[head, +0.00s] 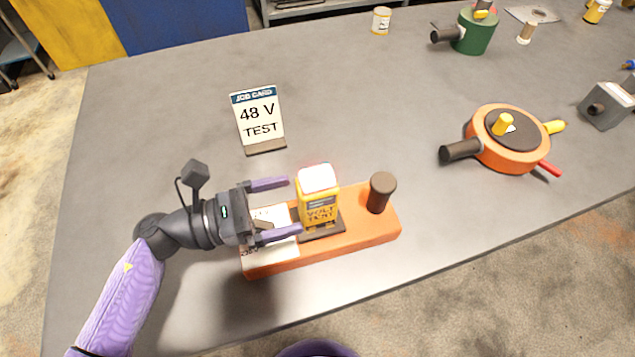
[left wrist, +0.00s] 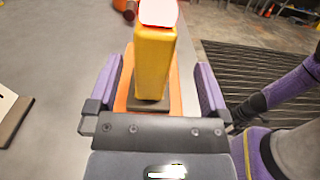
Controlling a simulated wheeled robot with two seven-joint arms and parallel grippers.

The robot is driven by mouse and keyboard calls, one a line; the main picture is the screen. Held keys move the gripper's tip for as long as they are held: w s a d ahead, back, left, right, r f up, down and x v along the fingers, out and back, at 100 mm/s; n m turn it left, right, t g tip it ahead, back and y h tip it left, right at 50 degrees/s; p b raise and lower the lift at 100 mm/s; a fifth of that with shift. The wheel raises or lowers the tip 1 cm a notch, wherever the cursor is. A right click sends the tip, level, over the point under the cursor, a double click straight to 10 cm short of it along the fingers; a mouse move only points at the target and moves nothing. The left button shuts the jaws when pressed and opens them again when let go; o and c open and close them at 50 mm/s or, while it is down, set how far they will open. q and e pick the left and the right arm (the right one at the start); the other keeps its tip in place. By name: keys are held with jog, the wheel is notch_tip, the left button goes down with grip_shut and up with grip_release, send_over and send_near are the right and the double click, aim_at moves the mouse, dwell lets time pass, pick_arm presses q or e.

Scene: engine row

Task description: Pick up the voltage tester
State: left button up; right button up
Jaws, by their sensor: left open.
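The voltage tester (head: 319,208) is a yellow block with a bright white top and "VOLT TEST" on its front. It stands upright on a dark pad on an orange base (head: 365,233). My left gripper (head: 285,209) is open just left of the tester, with its purple fingers pointing toward it. In the left wrist view the tester (left wrist: 154,62) stands ahead, between the lines of the two open fingers (left wrist: 156,88). I cannot tell whether the fingertips reach its sides. The right gripper is out of view.
A dark brown peg (head: 380,192) stands on the base right of the tester. A "48 V TEST" card (head: 258,118) stands behind. An orange round device (head: 508,138) and a green one (head: 475,31) sit farther right. The grey table (head: 400,110) is clear between them.

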aim_at(298, 199)
pick_arm(q)
jog(key=x, duration=0.6)
jog(key=shift+w+a+f, duration=0.15)
jog(key=shift+w+f, duration=0.05)
jog(key=shift+f, duration=0.1)
jog(key=shift+a, duration=0.1)
grip_shut()
